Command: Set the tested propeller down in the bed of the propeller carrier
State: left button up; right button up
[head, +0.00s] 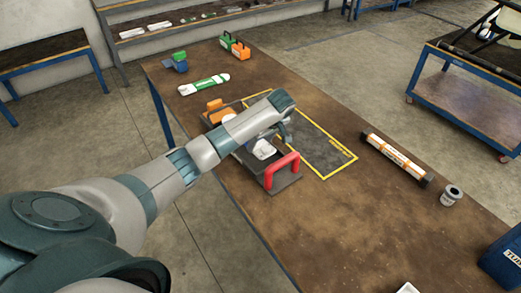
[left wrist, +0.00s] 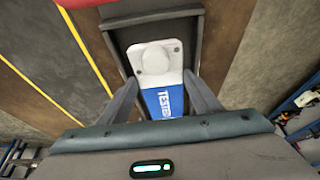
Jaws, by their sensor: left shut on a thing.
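The tested propeller (left wrist: 162,72) shows in the left wrist view as a white end with a round hub and a blue "TESTED" label. Its white end (head: 265,149) also shows in the head view; my arm hides much of the rest. My left gripper (head: 281,134) is shut on the propeller, with a finger on each side of it in the left wrist view (left wrist: 161,84). The propeller carrier (head: 284,183) is a dark tray with a red handle at its near end. The propeller lies in line with the bed, between its walls; I cannot tell whether it touches the floor.
A yellow-outlined mat (head: 325,157) lies beside the carrier on the brown table (head: 360,224). A green-and-white piece (head: 204,84) lies behind. The table's front middle is clear.

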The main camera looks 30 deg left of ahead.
aim_at(260, 151)
pick_arm(q)
jog(key=shift+f, duration=0.1)
pick_arm(e)
jog(key=shift+d, duration=0.2)
pick_arm(q)
jog(key=shift+f, duration=0.15)
jog(key=shift+f+p, duration=0.55)
jog(key=shift+f, duration=1.6)
pick_arm(e)
jog(key=shift+d+r, duration=0.2)
jog(key=shift+r, duration=0.4)
jog(key=shift+a, duration=0.15)
pick_arm(q)
jog(key=o, duration=1.1)
jog(key=shift+f, duration=0.1)
jog(key=shift+o, duration=0.2)
pick_arm(e)
jog(key=shift+a, duration=0.25)
jog(key=shift+d, duration=0.1)
